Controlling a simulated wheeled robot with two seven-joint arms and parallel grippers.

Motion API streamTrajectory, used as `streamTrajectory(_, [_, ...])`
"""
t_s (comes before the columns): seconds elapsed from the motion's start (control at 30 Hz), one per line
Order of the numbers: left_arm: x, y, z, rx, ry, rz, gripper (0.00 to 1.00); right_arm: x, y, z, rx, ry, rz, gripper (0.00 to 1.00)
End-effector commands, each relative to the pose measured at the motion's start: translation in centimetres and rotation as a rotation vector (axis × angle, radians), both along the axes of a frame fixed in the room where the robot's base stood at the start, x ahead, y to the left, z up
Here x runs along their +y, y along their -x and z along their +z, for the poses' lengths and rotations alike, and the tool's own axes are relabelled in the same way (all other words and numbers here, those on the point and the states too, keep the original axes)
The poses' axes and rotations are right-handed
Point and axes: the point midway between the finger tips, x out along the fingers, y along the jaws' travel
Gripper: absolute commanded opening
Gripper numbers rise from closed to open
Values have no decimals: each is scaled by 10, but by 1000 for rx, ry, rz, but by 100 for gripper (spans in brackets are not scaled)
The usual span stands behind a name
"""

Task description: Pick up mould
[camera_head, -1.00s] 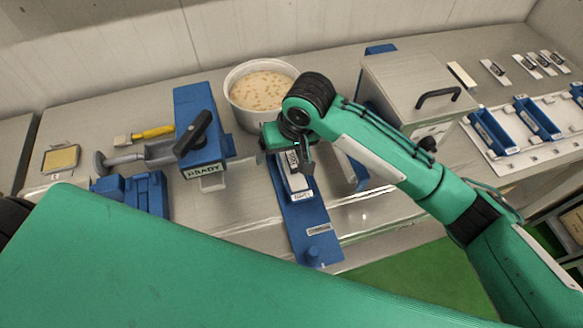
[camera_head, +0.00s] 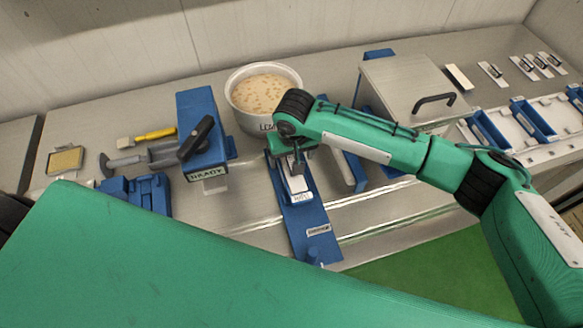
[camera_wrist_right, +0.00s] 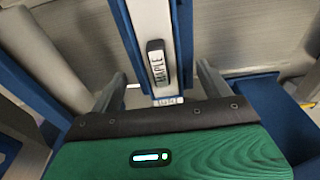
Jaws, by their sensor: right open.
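A long pale mould (camera_head: 297,184) with a small white label at its near end lies on a blue track (camera_head: 310,222) below the kettle. In the right wrist view the pale strip (camera_wrist_right: 150,14) runs between blue side walls and carries a dark tag (camera_wrist_right: 157,62) reading MAPLE. My right gripper (camera_head: 296,166) is over the far part of the mould and partly hides it. In the wrist view its two fingers (camera_wrist_right: 163,84) stand apart, one on each side of the strip, with gaps. I cannot tell how far down they reach. My left gripper is not in view.
A white kettle (camera_head: 262,126) of nougat stands just behind my right gripper. A blue press-like unit (camera_head: 203,120) with a black lever is to the left, a steel box (camera_head: 405,85) to the right. The bench front edge is near.

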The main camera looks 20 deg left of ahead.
Motion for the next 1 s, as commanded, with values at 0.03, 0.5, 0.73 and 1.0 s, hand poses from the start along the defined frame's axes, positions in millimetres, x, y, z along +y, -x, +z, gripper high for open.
streamTrajectory(0.03, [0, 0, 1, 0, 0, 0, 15, 0, 0, -2, 0, 0, 1, 80])
streamTrajectory(0.5, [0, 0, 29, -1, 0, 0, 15, 1, -1, -51, 0, 0, 1, 80])
streamTrajectory(0.73, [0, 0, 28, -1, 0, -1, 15, 0, -1, -55, 0, 0, 1, 80])
streamTrajectory(1.0, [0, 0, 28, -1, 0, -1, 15, 0, -1, -55, 0, 0, 0, 33])
